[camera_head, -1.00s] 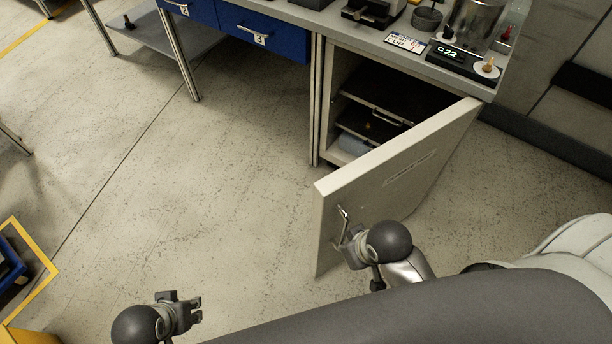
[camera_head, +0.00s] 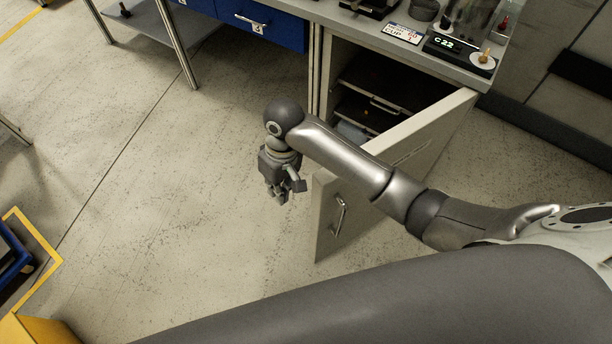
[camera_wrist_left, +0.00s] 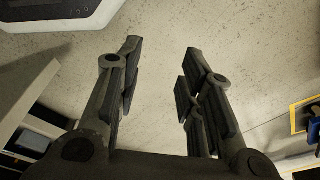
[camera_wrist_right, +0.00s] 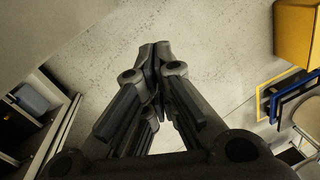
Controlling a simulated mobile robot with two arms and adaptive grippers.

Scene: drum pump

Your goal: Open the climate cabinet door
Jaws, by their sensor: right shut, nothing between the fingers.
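The climate cabinet (camera_head: 385,55) is under the bench at the upper right, and its pale door (camera_head: 425,158) stands wide open, swung out toward me. Shelves (camera_head: 385,105) show inside. The door's bar handle (camera_head: 340,216) is near its free edge and nothing holds it. My right gripper (camera_head: 286,195) is shut and empty, left of the door's free edge and apart from the handle; its closed fingers show in the right wrist view (camera_wrist_right: 158,52). My left gripper (camera_wrist_left: 163,60) is open and empty over the floor in its wrist view, outside the head view.
The bench (camera_head: 455,70) above the cabinet carries a device with a lit display, a label card and a glass vessel. Blue drawers (camera_head: 262,25) are left of the cabinet. A blue crate (camera_head: 10,250) and yellow frame are at lower left. Floor left of the door is clear.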

